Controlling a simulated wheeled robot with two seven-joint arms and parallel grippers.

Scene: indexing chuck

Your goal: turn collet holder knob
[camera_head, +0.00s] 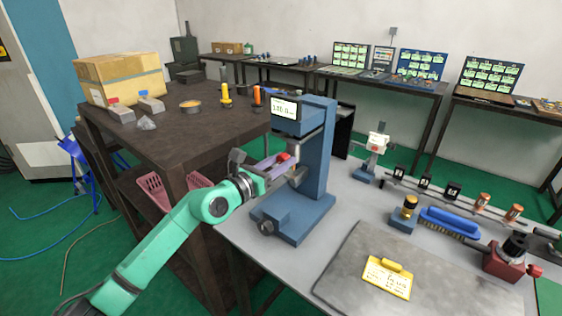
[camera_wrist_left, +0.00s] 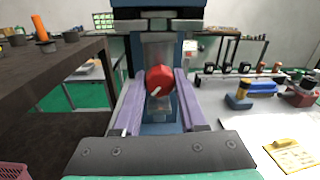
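A round red knob (camera_wrist_left: 160,79) with a white mark sits on the front of a blue machine (camera_head: 314,150) with a small display. In the head view the knob (camera_head: 284,156) is partly hidden by my left gripper (camera_head: 279,162). My left arm is green and its fingers are lilac. In the left wrist view the fingers of my left gripper (camera_wrist_left: 162,82) stand on either side of the knob, apart, with a slim gap at its right. Contact on the left side cannot be made out. My right gripper is not in view.
A dark red fixture (camera_head: 505,262), a blue brush (camera_head: 450,222) and a grey plate with a yellow label (camera_head: 388,277) lie on the grey bench to the right. A brown table (camera_head: 190,140) with a cardboard box (camera_head: 118,78) stands at the left.

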